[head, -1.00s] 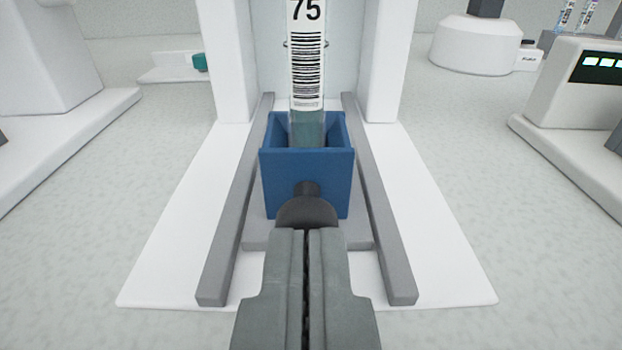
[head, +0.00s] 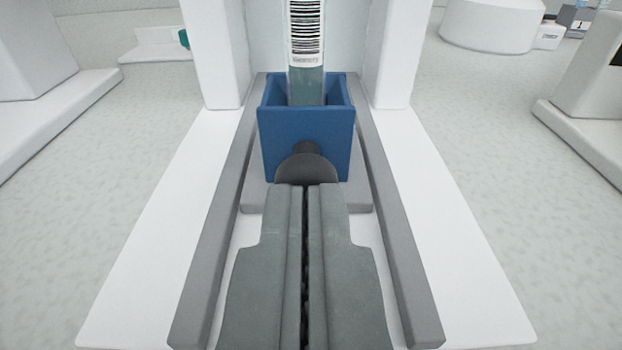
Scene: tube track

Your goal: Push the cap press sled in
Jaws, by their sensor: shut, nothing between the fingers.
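The cap press sled is a grey plate (head: 252,197) between two rails, with a blue open-topped holder (head: 306,125) on it. A dark round knob (head: 306,168) sticks out of the holder's front face. A tube (head: 306,50) with a barcode label stands upright in the holder; its top is out of view. My gripper (head: 306,188) is shut and empty, pointing forward, with its fingertips at the knob and seemingly touching it. The sled's back part lies between the white posts of the press (head: 213,50).
Grey rails (head: 212,230) run along both sides of the sled on a white base plate (head: 140,250). White devices stand at the left (head: 40,60) and right (head: 590,100). A round white device (head: 490,25) is at the back right. The counter between is clear.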

